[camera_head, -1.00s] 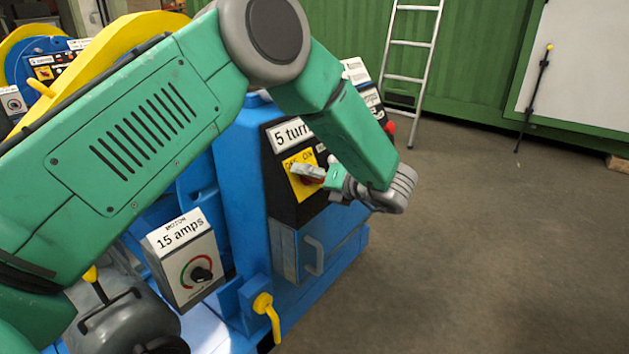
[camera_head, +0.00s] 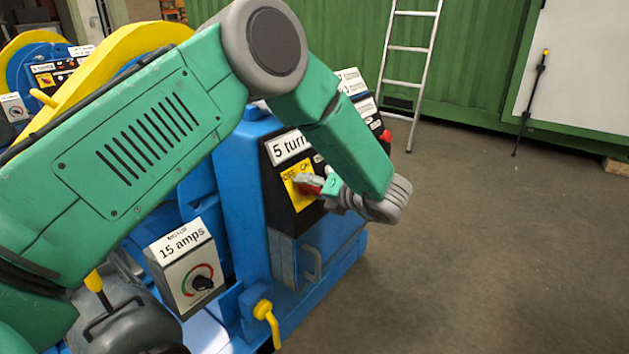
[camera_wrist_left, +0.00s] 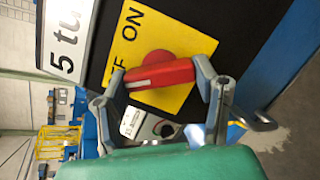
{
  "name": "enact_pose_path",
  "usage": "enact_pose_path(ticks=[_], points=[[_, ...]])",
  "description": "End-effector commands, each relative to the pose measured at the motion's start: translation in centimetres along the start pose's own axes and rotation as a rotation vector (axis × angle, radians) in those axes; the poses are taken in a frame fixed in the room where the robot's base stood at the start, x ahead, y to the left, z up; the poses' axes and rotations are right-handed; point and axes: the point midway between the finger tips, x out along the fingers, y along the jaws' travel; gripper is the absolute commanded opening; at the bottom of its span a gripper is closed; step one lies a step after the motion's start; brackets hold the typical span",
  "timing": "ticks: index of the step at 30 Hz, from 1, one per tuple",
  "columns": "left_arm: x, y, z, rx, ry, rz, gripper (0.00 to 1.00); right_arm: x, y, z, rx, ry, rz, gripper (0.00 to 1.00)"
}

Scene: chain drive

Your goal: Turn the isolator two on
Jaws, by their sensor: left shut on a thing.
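The red rotary switch (camera_wrist_left: 160,74) sits on a yellow plate (camera_wrist_left: 185,45) marked OFF and ON, on the black panel of the blue machine. In the left wrist view, one end of its handle lies near the OFF lettering. My left gripper (camera_wrist_left: 158,88) is shut on the handle, with a finger at each end. In the head view, my left gripper (camera_head: 313,185) reaches the switch from the right and partly covers it and its yellow plate (camera_head: 301,201). No isolator number is readable. My right gripper is not in view.
A "15 amps" motor box (camera_head: 186,270) and a yellow lever (camera_head: 265,311) are below my left arm. A metal handle (camera_head: 312,261) is under the panel.

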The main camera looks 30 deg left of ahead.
Motion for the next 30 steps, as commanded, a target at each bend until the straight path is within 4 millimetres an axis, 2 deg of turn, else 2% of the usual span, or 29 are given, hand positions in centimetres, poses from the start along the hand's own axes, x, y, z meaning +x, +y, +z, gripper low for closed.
enact_pose_path(ticks=[1, 12, 30], points=[[0.1, 0.3, 0.1, 0.041, 0.004, -0.012, 0.26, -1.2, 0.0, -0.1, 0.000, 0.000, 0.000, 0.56], [0.1, 0.5, 0.1, 0.378, 0.006, -0.089, 0.26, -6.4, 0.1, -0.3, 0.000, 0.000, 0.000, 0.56], [0.2, 0.5, 0.1, 0.932, 0.004, -0.215, 0.26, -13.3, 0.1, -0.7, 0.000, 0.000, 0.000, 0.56]])
